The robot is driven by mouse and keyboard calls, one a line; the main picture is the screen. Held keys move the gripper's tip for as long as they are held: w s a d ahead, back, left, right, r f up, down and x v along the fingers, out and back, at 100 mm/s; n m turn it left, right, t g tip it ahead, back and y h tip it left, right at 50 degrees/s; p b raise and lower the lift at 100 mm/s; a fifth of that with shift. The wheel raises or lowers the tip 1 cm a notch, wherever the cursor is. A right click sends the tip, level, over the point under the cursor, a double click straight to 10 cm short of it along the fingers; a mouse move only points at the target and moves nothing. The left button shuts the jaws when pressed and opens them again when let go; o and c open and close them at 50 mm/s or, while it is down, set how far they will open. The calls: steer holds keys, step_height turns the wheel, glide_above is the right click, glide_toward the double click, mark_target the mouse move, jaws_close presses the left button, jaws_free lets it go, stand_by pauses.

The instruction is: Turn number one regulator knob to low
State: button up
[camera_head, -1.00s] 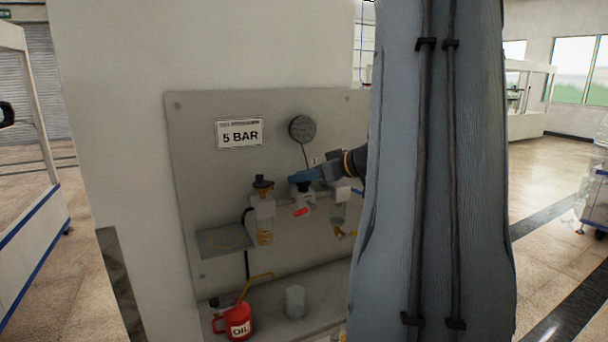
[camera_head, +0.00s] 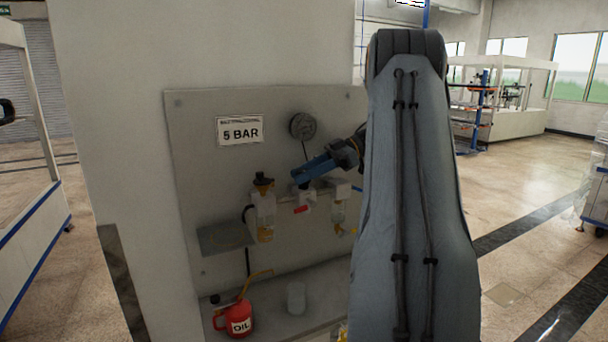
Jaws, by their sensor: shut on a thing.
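My gripper (camera_head: 299,176), with blue fingers, reaches in from the right to the air unit on the grey wall panel (camera_head: 205,160). It is shut at the top of the middle part of that unit, where a regulator knob sits; the fingers hide most of the knob, and its setting cannot be read. Below the fingers is a white body with a red lever (camera_head: 302,209). To its left is a clear bowl with a black and orange top (camera_head: 263,205). A round dark gauge (camera_head: 302,126) is above the gripper. No number label on the knob is legible.
A "5 BAR" sign (camera_head: 240,130) is on the panel. A small shelf (camera_head: 224,238) juts out at left. A red oil can (camera_head: 238,318) and a pale cup (camera_head: 296,297) stand on the lower ledge. My arm hides the panel's right side.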

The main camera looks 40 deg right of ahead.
steer(key=shift+n+g+y, duration=0.5)
steer(key=shift+n+g, duration=0.5)
steer(key=shift+g, duration=0.1)
steer(key=o, duration=1)
steer(key=shift+o, duration=0.2)
